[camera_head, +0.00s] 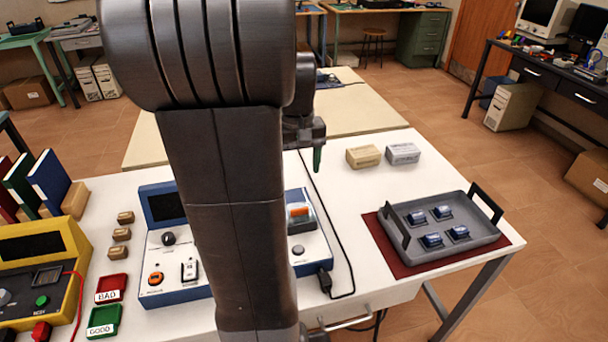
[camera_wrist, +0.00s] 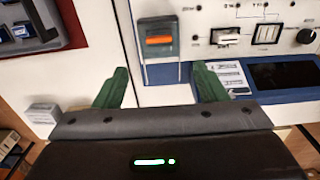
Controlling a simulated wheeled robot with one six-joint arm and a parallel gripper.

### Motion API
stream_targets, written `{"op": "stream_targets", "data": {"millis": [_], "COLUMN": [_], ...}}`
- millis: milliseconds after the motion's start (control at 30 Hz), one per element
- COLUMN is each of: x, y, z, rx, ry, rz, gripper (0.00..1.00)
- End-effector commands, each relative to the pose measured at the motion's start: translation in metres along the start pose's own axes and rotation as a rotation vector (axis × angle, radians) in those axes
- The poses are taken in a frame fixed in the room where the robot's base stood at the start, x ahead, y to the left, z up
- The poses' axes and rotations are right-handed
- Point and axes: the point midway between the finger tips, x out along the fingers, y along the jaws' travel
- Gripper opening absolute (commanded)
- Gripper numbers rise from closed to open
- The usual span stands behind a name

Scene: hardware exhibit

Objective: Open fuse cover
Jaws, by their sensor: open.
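The fuse holder (camera_wrist: 158,42), a small grey frame with an orange fuse (camera_wrist: 159,40), is on the white and blue test panel (camera_wrist: 220,48). It also shows in the head view (camera_head: 302,222), right of my arm. Pale lines run from its sides towards the panel's edge; I cannot tell whether they are the cover's edges, or how the cover stands. My gripper (camera_wrist: 160,84) is open and empty, its green fingers either side of the holder's line and apart from it. In the head view its fingertip (camera_head: 318,160) is above the table, behind the panel.
A grey tray (camera_head: 447,247) with several blue parts stands on a red mat (camera_head: 505,243) at right. Two small boxes (camera_head: 363,156) lie at the back. A black cable runs beside the panel. My arm hides the panel's middle. The table between boxes and panel is mostly clear.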

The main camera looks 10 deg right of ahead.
Motion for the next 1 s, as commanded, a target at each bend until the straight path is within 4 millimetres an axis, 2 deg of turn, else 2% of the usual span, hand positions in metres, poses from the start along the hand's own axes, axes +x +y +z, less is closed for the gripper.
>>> {"op": "stream_targets", "data": {"millis": [133, 233, 700, 833, 1000], "x": [0.003, 0.015, 0.109, 0.126, 0.135], "y": [0.001, 0.001, 0.001, 0.001, 0.001], "z": [-0.003, -0.002, -0.001, -0.001, -0.002], "rx": [-0.001, -0.001, -0.001, -0.001, -0.001], "ry": [-0.007, -0.01, -0.01, -0.008, -0.005], "rz": [-0.002, -0.003, -0.003, -0.002, -0.002], "gripper": [0.65, 0.65, 0.65, 0.65, 0.65]}}
